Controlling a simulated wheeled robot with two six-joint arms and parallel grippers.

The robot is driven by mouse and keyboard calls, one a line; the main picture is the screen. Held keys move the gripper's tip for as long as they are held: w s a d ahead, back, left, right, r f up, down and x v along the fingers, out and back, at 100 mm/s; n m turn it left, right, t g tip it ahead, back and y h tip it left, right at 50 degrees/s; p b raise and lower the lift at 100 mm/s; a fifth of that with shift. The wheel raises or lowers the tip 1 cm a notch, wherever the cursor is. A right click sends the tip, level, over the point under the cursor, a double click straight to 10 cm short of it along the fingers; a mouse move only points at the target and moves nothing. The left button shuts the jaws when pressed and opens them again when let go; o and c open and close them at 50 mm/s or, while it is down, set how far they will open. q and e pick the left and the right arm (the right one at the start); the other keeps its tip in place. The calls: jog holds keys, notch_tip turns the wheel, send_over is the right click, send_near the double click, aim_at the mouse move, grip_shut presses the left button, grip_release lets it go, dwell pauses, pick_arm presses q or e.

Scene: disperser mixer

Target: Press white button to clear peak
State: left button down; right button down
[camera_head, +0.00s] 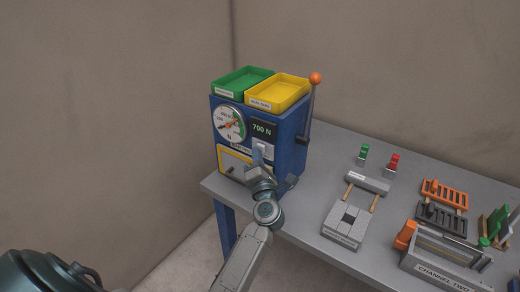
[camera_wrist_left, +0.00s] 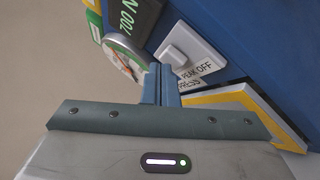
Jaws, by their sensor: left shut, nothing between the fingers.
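The blue press machine (camera_head: 292,143) stands at the table's left end. On its front are a round dial (camera_head: 229,124) and a dark display reading "700 N" (camera_head: 264,130). Below the display is a white plate with the white button (camera_wrist_left: 175,55), labelled "PEAK OFF" in the left wrist view. In the head view the plate (camera_head: 264,147) is partly behind my gripper. My left gripper (camera_head: 257,153) is shut and empty, its fingertips (camera_wrist_left: 161,68) close to the button's edge. I cannot tell whether they touch it. My right gripper is not in view.
Green (camera_head: 243,80) and yellow (camera_head: 277,92) trays sit on the machine. A lever with an orange knob (camera_head: 315,78) rises at its right side. A yellow-framed panel (camera_head: 233,160) is low on its front. Grey fixtures (camera_head: 346,223) and orange racks (camera_head: 445,194) stand on the table's right.

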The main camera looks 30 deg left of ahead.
pick_arm(q)
jog(key=shift+w, duration=0.25)
jog(key=shift+s, duration=0.1)
dwell(0.5)
jog(key=shift+s+p, duration=0.4)
jog(key=shift+s, duration=0.4)
jog(key=shift+s+a+p, duration=0.15)
jog(key=shift+s+p, duration=0.25)
jog(key=shift+s, duration=0.85)
jog(key=shift+s+a+p, duration=0.1)
jog(key=shift+s+p, duration=0.3)
jog(key=shift+s, duration=0.8)
